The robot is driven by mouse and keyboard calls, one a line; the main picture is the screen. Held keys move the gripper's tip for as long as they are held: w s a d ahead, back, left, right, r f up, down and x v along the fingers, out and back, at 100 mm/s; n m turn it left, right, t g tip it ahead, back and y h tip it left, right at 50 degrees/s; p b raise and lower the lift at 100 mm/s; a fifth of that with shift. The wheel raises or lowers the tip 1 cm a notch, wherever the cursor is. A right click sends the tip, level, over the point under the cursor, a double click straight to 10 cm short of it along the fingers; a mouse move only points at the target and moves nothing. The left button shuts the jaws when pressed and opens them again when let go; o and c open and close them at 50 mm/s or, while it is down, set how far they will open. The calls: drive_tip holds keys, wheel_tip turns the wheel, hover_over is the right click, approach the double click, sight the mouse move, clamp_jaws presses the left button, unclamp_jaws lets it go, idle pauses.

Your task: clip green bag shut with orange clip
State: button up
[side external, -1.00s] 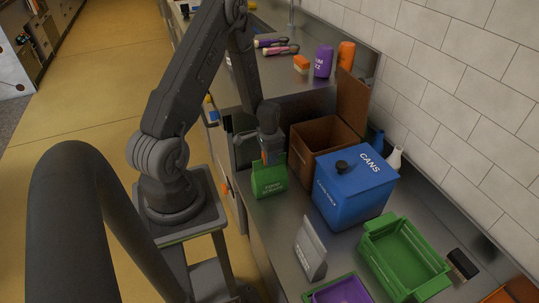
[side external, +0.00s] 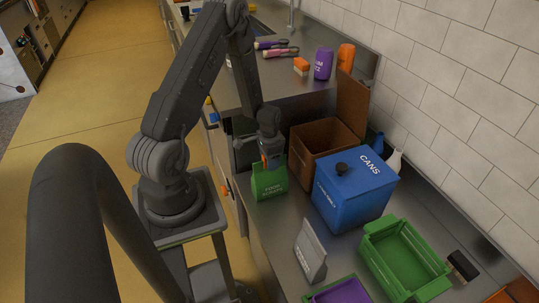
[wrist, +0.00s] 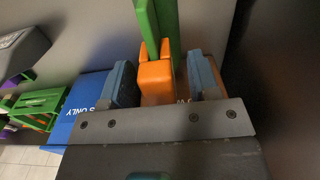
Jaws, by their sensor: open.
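The green bag (side external: 268,183), lettered as food scraps, stands upright on the steel counter in the side view. My gripper (side external: 270,162) is at its top edge, pointing down. In the wrist view, the orange clip (wrist: 156,84) sits between my two blue-grey fingers (wrist: 163,82), with a visible gap to each. My gripper is open. The clip's two prongs point toward the green bag's edge (wrist: 166,18), and a strip of green lies between them. How far the clip is seated on the bag is hard to tell.
A brown open-lidded box (side external: 318,146) and a blue cans bin (side external: 352,192) stand close to the right of the bag. Counter is bare between the green and grey bags.

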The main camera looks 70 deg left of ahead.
wheel_tip(320, 180, up, 14)
idle(0.5)
drive_tip(key=shift+f, duration=0.1)
drive_tip(key=s+d+r+t+y, duration=0.1)
drive_tip(key=d+r+t, duration=0.1)
drive_tip(key=d+r, duration=0.7)
drive_tip(key=s+d+r+t, duration=0.2)
drive_tip(key=d+r, duration=0.7)
drive_tip(key=s+d+r+t+h, duration=0.1)
drive_tip(key=s+d+r, duration=0.2)
drive_tip(key=s+d, duration=0.3)
drive_tip(key=shift+s+d+r+t, duration=0.2)
drive_tip(key=shift+s+r+t, duration=0.15)
drive_tip(key=shift+s, duration=0.2)
